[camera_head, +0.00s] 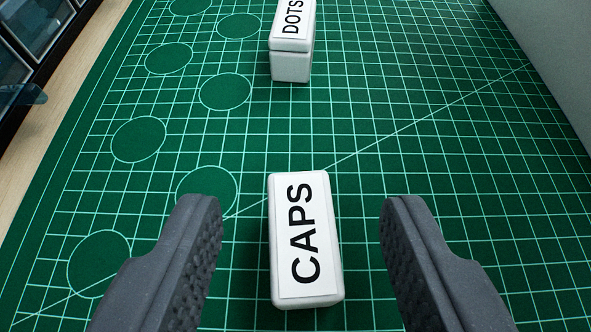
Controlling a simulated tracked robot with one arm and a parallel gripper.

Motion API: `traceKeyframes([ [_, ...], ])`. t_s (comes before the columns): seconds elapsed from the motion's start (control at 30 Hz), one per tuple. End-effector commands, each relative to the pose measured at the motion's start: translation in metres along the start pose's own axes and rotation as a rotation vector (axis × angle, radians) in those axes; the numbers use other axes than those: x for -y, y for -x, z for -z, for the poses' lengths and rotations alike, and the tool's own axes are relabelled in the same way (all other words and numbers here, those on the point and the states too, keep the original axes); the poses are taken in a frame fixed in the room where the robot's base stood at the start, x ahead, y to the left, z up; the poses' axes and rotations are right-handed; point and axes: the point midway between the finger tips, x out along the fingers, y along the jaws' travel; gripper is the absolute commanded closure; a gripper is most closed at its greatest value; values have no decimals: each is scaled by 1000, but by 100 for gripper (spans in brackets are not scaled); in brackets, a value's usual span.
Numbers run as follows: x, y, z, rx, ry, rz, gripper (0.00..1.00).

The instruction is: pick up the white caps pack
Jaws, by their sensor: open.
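The white caps pack (305,240) is a small white box with a black "CAPS" label on its top. It lies on the green cutting mat, slightly turned, in the lower middle of the view. My gripper (304,215) is open, with one dark grey finger to the left of the pack and one to the right. I cannot tell how high the fingers are above the mat.
A second white box labelled "DOTS" (291,45) stands farther back on the green mat (430,150), cut off by the top edge. A grey surface (560,50) borders the mat at upper right. A dark tray-like object (35,40) is at upper left. The mat around the caps pack is clear.

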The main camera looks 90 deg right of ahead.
Motion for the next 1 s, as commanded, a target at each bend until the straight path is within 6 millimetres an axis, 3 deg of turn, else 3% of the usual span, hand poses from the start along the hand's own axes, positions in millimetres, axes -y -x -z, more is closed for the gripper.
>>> traceKeyframes([
  [0.27, 0, -4, 0, 0, 0, 0, 57],
  [0.4, 0, -4, 0, 0, 0, 0, 96],
  [0.43, 0, -4, 0, 0, 0, 0, 100],
  [0.77, 0, -2, 2, 0, 0, 1, 100],
  [1.0, 0, 14, 32, 0, -2, 2, 100],
])
